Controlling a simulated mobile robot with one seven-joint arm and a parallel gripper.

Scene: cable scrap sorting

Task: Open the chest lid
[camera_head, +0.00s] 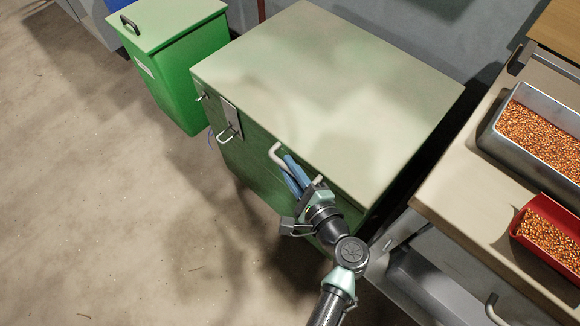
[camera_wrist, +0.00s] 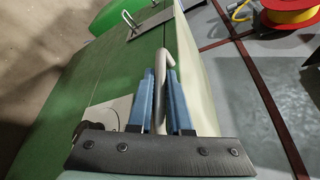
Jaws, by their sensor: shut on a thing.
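The chest is a green box with a pale grey-green lid (camera_head: 330,90), which lies closed on top in the head view. A pale bar handle (camera_head: 276,154) sticks out at the front edge of the lid. My gripper (camera_head: 291,168) is at this handle, with its blue fingers on either side of it. In the wrist view the handle (camera_wrist: 181,45) runs down between the fingers, and my gripper (camera_wrist: 160,98) is shut on it. A metal hasp with a wire loop (camera_head: 230,128) is on the chest front, left of my gripper.
A green bin (camera_head: 180,75) with a pale lid stands left of the chest. A workbench (camera_head: 450,180) on the right holds a metal tray (camera_head: 487,138) and a red tray (camera_head: 516,232) of copper-coloured granules. Open floor lies at the left.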

